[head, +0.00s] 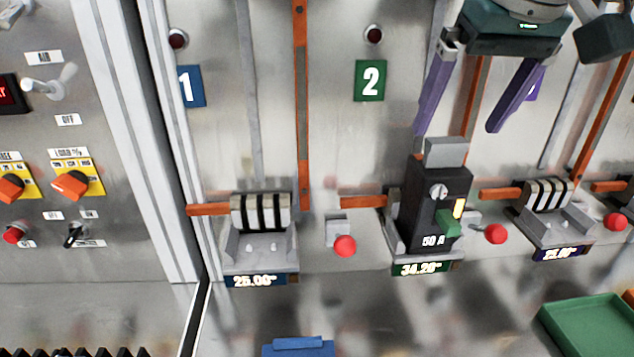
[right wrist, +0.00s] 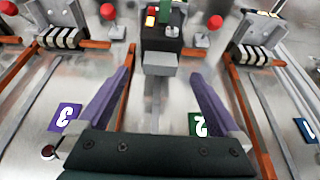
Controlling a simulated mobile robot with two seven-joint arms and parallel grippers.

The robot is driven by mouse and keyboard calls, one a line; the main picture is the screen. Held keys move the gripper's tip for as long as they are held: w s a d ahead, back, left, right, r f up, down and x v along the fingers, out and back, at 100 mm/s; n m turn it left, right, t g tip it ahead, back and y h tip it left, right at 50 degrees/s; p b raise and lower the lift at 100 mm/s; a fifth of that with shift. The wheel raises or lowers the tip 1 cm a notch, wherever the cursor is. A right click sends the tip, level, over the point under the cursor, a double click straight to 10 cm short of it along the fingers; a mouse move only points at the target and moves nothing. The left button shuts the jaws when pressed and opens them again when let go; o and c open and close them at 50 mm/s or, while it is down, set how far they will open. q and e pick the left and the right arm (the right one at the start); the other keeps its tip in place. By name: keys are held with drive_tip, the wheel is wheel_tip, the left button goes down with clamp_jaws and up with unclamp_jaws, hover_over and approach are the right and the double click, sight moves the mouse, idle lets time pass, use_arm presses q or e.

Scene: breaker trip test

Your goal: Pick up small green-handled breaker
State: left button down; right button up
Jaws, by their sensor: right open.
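The breaker (head: 425,200) has a black body, a grey block at its top, a small green handle (head: 447,222) and the marking 50 A. It sits in the panel's middle station, above a display reading about 34.20. It also shows at the top of the right wrist view (right wrist: 160,38). My right gripper (head: 456,130) is open and empty, its two purple fingers spread above the breaker. In the right wrist view, the fingertips (right wrist: 161,75) lie either side of the grey block's line, apart from it. My left gripper is not in view.
Empty stations with striped grey blocks stand left (head: 260,212) and right (head: 547,195) of the breaker. Red knobs (head: 344,246) sit beside them. Orange bars (head: 302,110) run up the panel. A green tray (head: 560,325) and a blue object (head: 298,347) are at the bottom.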

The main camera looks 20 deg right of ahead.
sight(452, 141)
drive_tip(key=x, duration=0.2)
drive_tip(key=p+x, duration=0.1)
drive_tip(key=x, duration=0.1)
drive_tip(key=shift+d, duration=0.25)
drive_tip(key=shift+w+f, duration=0.15)
drive_tip(key=shift+f, duration=0.2)
drive_tip(key=p+x, duration=0.1)
drive_tip(key=x, duration=0.2)
drive_tip(key=shift+w+a+f, duration=0.1)
drive_tip(key=shift+a+f, duration=0.05)
drive_tip(key=shift+f, duration=0.15)
drive_tip(key=shift+w+f, duration=0.2)
drive_tip(key=shift+f, duration=0.3)
drive_tip(key=c, duration=1)
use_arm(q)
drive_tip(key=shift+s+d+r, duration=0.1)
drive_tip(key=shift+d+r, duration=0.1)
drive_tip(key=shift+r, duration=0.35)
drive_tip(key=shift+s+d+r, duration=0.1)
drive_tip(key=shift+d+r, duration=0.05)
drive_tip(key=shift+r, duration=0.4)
use_arm(e)
clamp_jaws()
drive_tip(key=shift+r, duration=0.1)
